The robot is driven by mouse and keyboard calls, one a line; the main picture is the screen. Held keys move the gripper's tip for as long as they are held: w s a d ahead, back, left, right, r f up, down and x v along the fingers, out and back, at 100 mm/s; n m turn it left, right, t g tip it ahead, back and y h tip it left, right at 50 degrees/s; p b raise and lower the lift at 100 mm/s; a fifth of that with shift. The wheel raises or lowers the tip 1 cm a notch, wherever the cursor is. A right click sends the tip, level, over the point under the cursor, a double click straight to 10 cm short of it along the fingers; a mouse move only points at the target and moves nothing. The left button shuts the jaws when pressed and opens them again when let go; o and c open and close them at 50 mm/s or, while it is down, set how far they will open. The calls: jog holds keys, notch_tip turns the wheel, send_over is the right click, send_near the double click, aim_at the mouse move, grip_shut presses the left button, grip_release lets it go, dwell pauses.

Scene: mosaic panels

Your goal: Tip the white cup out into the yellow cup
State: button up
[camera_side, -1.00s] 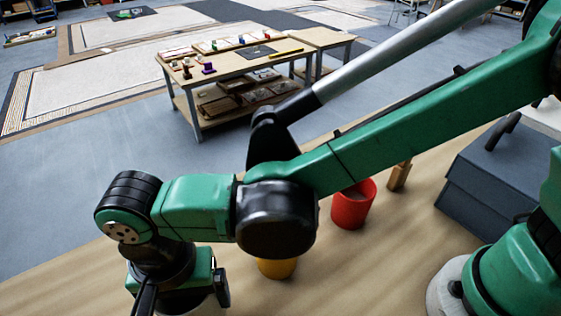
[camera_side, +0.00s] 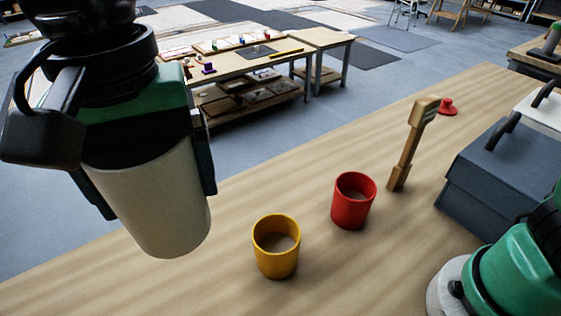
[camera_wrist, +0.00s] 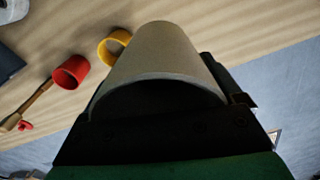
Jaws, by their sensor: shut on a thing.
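My gripper (camera_side: 150,185) is shut on the white cup (camera_side: 158,212) and holds it in the air at the left of the side view, close to the camera. The cup is nearly upright there, tilted a little; its inside is hidden. The white cup (camera_wrist: 160,55) also fills the middle of the wrist view between the jaws. The yellow cup (camera_side: 277,262) stands upright on the table, to the right of and below the held cup in the side view, with something brownish inside. It also shows in the wrist view (camera_wrist: 106,50), partly behind the white cup.
A red cup (camera_side: 352,212) with brownish contents stands beside the yellow cup. A wooden tool (camera_side: 408,150) stands behind it, with a small red object (camera_side: 447,106) beyond. A dark blue box (camera_side: 490,175) sits at the right. The wooden table (camera_side: 200,285) left of the yellow cup is clear.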

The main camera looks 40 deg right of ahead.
jog(key=w+d+f+n, duration=0.2)
jog(key=d+n, duration=0.5)
jog(key=n, duration=0.1)
jog(key=w+d+f+n, duration=0.1)
jog(key=d+f+n, duration=0.2)
jog(key=d+n, duration=0.45)
notch_tip(320, 180, down, 6)
jog(key=t+h, duration=1.2)
jog(key=h, duration=0.3)
jog(key=shift+w+t+h, duration=0.15)
jog(key=shift+t+h, duration=0.15)
jog(key=shift+d+m, duration=0.1)
jog(key=shift+m, duration=0.15)
